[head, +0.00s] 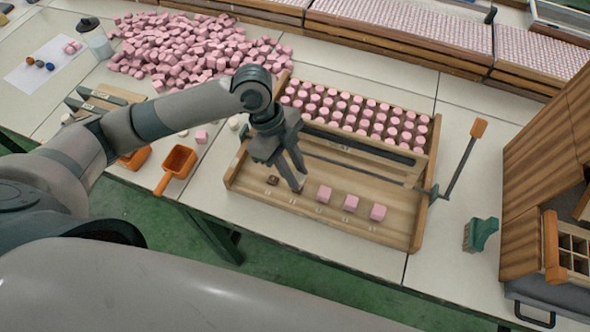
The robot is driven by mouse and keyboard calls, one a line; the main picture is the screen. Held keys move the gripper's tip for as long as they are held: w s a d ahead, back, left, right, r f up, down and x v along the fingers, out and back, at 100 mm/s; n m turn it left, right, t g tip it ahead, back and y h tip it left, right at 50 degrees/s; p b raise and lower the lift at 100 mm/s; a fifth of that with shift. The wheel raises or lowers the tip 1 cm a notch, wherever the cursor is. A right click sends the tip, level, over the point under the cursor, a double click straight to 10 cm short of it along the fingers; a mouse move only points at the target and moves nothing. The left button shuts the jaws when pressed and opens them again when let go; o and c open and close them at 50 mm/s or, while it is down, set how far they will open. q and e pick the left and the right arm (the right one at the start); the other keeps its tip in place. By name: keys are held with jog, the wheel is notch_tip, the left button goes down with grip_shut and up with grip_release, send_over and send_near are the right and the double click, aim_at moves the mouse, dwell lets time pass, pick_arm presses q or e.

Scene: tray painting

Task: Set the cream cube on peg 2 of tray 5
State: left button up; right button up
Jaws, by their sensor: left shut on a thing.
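My left gripper (297,184) points down into the front part of the wooden tray (395,237), at the second place from the left in its front row. It is shut on the cream cube, which its fingers and arm hide almost wholly, so I cannot tell whether it touches the peg. A dark brown piece (272,181) sits just left of the fingertips. Three pink cubes stand in the row to the right: the nearest (324,194), the middle (350,203) and the farthest (378,212). Small marks line the tray below the row. My right gripper is out of view.
Pink pieces fill the tray's back part (360,114).

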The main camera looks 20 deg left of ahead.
pick_arm(q)
jog(key=shift+f, duration=0.8)
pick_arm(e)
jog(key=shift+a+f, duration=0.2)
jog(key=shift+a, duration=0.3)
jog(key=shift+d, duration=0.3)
pick_arm(q)
jog(key=shift+p, duration=0.3)
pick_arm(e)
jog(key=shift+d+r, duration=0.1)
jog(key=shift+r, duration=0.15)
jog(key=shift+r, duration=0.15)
pick_arm(q)
jog(key=shift+f, duration=0.15)
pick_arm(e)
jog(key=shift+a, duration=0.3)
pick_arm(q)
jog(key=shift+f+p, duration=0.2)
jog(key=shift+p, duration=0.1)
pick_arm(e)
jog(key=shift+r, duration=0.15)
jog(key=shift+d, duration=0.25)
pick_arm(q)
jog(key=shift+f, duration=0.25)
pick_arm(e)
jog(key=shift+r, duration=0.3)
